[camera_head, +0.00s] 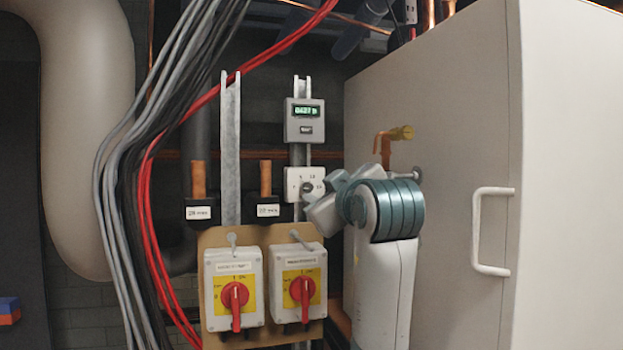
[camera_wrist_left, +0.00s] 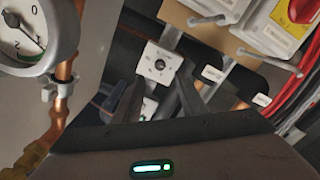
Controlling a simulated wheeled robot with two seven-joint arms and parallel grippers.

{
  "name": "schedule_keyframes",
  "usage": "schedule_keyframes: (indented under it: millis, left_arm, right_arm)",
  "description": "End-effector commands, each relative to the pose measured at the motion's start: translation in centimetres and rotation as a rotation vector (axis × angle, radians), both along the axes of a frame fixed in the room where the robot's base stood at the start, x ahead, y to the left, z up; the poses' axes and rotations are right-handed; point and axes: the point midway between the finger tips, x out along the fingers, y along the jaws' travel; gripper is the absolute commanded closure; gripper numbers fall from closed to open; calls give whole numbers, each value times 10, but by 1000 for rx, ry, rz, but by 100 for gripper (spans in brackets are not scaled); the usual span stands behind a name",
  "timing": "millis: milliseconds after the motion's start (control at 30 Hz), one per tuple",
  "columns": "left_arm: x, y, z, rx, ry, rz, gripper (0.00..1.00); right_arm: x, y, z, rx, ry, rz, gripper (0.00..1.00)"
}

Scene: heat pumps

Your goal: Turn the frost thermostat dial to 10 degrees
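The frost thermostat is a small white box with a round grey dial (camera_head: 307,186) and small numbers around it, on the metal rail below a grey meter in the head view. The dial also shows in the left wrist view (camera_wrist_left: 160,64), just beyond my fingertips. I cannot read its setting. My left gripper (camera_wrist_left: 158,82) is open, its two dark fingers apart with nothing between them and pointing towards the thermostat. In the head view the gripper (camera_head: 322,205) is close at the lower right of the dial, partly hidden by my wrist. My right gripper is not in view.
Two red rotary switches (camera_head: 235,296) (camera_head: 300,290) sit below on a tan board. A grey meter (camera_head: 304,121) with a green display is above. A white cabinet (camera_head: 430,130) stands right, with a brass-ended copper pipe (camera_head: 385,145). A pressure gauge (camera_wrist_left: 35,35) is near my left wrist.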

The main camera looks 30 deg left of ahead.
Motion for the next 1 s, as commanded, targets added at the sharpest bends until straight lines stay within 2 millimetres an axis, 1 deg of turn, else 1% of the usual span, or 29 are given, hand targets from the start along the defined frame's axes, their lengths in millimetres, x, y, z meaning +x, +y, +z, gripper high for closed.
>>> schedule_keyframes:
  millis: [33,100,300,400,600,933,967,1000]
  left_arm:
    - [6,9,4,0,5,4,62]
    - [14,18,4,2,4,4,62]
    - [36,43,4,1,3,2,62]
    - [44,52,3,1,4,2,62]
    - [53,62,1,0,1,1,62]
    - [54,63,0,0,0,0,62]
    - [54,63,0,0,0,0,67]
    - [54,63,0,0,0,0,76]
  right_arm:
    - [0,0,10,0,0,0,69]
    - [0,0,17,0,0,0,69]
    - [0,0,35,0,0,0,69]
    - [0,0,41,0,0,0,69]
    - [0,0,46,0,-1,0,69]
    - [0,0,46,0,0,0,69]
    - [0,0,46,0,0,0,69]
    - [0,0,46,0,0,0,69]
